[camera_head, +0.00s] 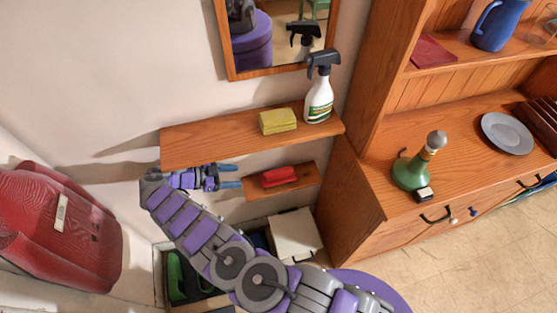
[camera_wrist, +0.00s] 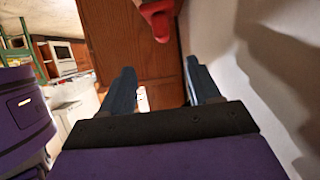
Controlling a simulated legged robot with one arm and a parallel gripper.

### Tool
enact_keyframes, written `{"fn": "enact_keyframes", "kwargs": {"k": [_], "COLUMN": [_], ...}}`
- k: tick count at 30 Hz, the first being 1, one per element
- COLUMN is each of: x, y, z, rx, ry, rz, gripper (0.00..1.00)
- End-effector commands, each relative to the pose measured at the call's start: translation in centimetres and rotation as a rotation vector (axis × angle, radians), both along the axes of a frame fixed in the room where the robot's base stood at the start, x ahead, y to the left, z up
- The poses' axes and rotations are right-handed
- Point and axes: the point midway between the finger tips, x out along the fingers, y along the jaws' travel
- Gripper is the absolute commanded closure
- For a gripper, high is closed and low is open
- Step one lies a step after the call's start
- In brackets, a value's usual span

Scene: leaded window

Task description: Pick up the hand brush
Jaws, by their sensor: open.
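The hand brush, a red object (camera_head: 278,177), lies on the small lower wooden shelf (camera_head: 308,178) in the head view. Its red end also shows at the top of the wrist view (camera_wrist: 157,18); the rest is cut off there. My gripper (camera_head: 232,176) is open and empty, just left of the lower shelf, with its fingers pointing right toward the brush. In the wrist view my gripper's two fingers (camera_wrist: 159,70) stand apart, with brown wood between and beyond them. The brush is ahead of the fingertips, not between them.
A longer upper shelf (camera_head: 215,138) holds a yellow sponge (camera_head: 278,121) and a spray bottle (camera_head: 319,95), above my gripper. A wooden cabinet (camera_head: 352,200) stands right of the lower shelf. A red container (camera_head: 55,230) is at left. The wall lies close behind.

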Motion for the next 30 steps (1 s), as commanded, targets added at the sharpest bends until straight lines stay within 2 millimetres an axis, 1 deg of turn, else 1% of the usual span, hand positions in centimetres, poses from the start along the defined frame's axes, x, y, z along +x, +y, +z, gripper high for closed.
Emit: {"fn": "enact_keyframes", "kwargs": {"k": [3,7,10,21,27,30], "x": [0.0,0.3,0.5,2.4,3.1,3.3], "y": [0.0,-1.1,-2.6,-8.1,-10.4,-10.8], "z": [-0.3,-0.6,-1.0,-3.8,-4.8,-4.9], "rx": [-0.004,-0.003,-0.003,-0.005,-0.005,-0.004], "ry": [-0.003,-0.002,0.001,0.001,-0.001,-0.001], "rz": [0.002,0.003,0.001,-0.001,0.000,0.000], "gripper": [0.38,0.38,0.38,0.38,0.38,0.38]}}
